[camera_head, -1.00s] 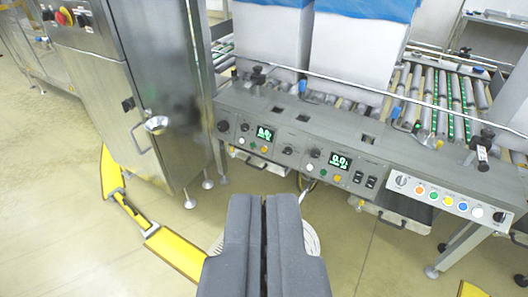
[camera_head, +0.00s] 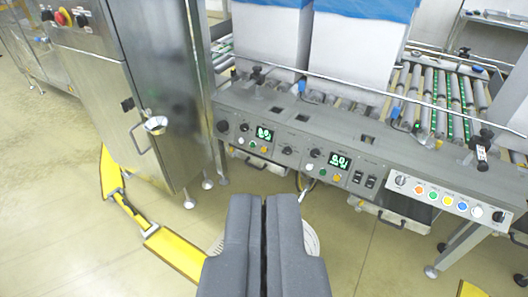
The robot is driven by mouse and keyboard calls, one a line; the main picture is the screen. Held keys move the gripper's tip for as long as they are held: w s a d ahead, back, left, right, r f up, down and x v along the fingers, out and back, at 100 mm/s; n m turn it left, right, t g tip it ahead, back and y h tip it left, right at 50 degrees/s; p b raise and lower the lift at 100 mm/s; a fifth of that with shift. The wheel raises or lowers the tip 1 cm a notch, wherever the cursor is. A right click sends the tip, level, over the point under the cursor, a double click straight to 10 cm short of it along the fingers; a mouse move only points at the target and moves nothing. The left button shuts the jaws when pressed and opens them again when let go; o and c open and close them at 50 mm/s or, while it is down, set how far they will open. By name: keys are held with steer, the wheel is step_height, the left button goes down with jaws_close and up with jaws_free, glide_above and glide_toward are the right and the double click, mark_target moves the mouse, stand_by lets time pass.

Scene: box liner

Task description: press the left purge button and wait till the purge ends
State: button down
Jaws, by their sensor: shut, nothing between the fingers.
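The grey control panel (camera_head: 300,140) runs along the front of the conveyor. Its left section has a lit green display (camera_head: 264,134) with small white (camera_head: 241,140), green (camera_head: 253,145) and orange (camera_head: 264,150) buttons below it. The right section has a similar display (camera_head: 340,161) and similar buttons (camera_head: 322,173). The labels are too small to read, so I cannot tell which left button is the purge button. My gripper (camera_head: 264,197) is shut and empty, below and in front of the panel, apart from the buttons.
Two white boxes with blue liners (camera_head: 365,50) stand on the rollers (camera_head: 440,100) behind a thin rail. A steel cabinet (camera_head: 155,100) stands at the left. Yellow floor guards (camera_head: 175,250) lie low left. A strip of coloured buttons (camera_head: 440,195) is at the right.

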stand_by(0.7)
step_height(320, 180, up, 16)
steer(key=p, duration=1.6)
steer(key=shift+f, duration=0.1)
